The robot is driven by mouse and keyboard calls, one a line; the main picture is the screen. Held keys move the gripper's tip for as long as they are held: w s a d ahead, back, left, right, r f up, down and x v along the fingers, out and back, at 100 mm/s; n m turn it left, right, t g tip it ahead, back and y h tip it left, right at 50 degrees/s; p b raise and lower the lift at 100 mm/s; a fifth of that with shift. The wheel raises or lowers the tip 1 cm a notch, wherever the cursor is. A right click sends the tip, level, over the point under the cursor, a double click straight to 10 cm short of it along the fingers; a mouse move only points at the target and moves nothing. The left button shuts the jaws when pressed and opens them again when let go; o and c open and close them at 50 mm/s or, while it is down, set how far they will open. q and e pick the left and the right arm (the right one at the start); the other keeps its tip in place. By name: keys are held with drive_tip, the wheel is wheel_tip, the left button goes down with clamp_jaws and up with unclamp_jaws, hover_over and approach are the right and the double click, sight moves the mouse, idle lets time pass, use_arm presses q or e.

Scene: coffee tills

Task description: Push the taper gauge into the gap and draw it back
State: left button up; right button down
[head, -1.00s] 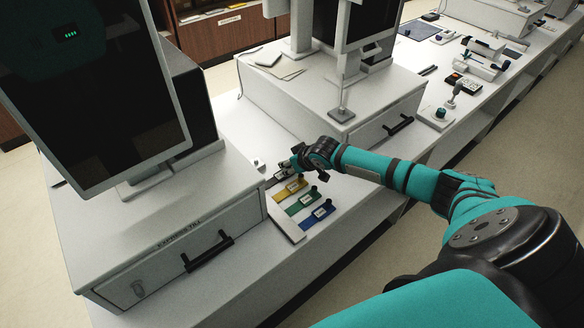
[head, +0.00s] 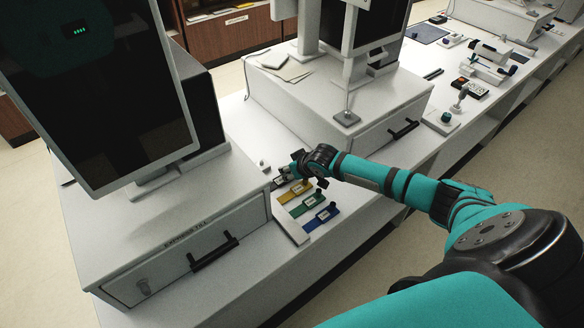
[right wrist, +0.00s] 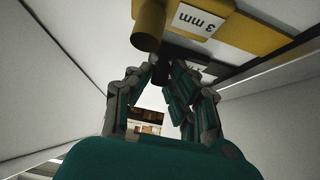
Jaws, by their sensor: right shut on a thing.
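My right gripper (head: 286,177) reaches in from the right to the upper end of a row of flat coloured gauges on the counter. In the right wrist view my right gripper (right wrist: 163,74) is shut on the dark knob (right wrist: 160,70) of a grey-black gauge (right wrist: 193,67), whose label is partly hidden. A yellow gauge (right wrist: 225,22) marked 3 mm lies beside it; it also shows in the head view (head: 291,194). A green gauge (head: 303,207) and a blue gauge (head: 320,219) follow. I cannot make out the gap. My left gripper is out of view.
A white strip (head: 291,228) runs along the gauges' left ends. A till drawer box (head: 170,225) with a dark screen (head: 100,90) stands left. Another till box (head: 385,105) stands behind my right gripper. A small white item (head: 262,165) sits nearby.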

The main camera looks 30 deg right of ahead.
drive_tip(key=shift+s+a+f, duration=0.25)
drive_tip(key=shift+s+f, duration=0.1)
drive_tip(key=shift+f, duration=0.1)
drive_tip(key=shift+d, duration=0.1)
drive_tip(key=shift+w+d, duration=0.1)
drive_tip(key=shift+d, duration=1)
drive_tip(key=c, duration=1.2)
unclamp_jaws()
drive_tip(key=shift+o, duration=0.2)
drive_tip(key=shift+r, duration=0.1)
